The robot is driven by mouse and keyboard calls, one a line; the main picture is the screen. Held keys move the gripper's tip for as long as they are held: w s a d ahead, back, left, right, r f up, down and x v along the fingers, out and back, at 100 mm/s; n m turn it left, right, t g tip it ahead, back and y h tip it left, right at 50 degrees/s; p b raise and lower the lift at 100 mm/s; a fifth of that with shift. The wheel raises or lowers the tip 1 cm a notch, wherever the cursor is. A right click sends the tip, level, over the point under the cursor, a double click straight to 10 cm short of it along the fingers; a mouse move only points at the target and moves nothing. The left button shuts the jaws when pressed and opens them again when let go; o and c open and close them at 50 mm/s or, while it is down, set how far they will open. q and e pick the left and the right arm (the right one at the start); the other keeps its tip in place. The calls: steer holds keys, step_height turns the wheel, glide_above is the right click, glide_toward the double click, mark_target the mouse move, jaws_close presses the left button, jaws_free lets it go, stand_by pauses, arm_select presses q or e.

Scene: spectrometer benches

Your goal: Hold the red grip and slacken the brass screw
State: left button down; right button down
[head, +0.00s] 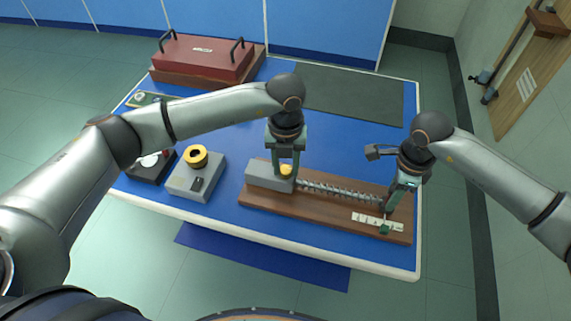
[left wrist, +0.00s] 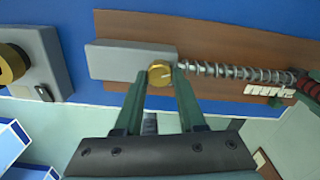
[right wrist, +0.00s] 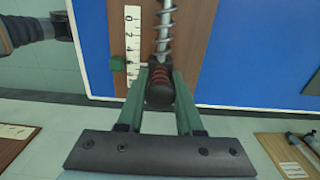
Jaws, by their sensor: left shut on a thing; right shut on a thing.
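A brass screw (head: 286,171) sits at the right end of a grey block (head: 262,177) on a brown wooden board (head: 325,216). My left gripper (head: 287,170) is over it, and in the left wrist view its fingers are shut on the brass screw (left wrist: 160,73). A coiled metal spring (head: 340,190) runs from the block to the right. The red grip (right wrist: 159,78), ribbed with a dark end, is at the spring's far end. My right gripper (right wrist: 160,90) is shut on it. In the head view my right gripper (head: 391,204) hides most of the grip.
A white scale (head: 378,222) with a green marker (head: 385,229) lies along the board's front right. A grey box with a yellow knob (head: 196,157) stands to the left. A dark red case (head: 203,58) and a dark mat (head: 350,94) are at the back.

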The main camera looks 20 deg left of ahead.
mark_target(286, 170)
arm_select(q)
steer(key=shift+r+n, duration=0.1)
steer(key=shift+n, duration=0.5)
steer(key=c, duration=0.5)
jaws_free()
step_height(286, 170, up, 12)
stand_by(0.3)
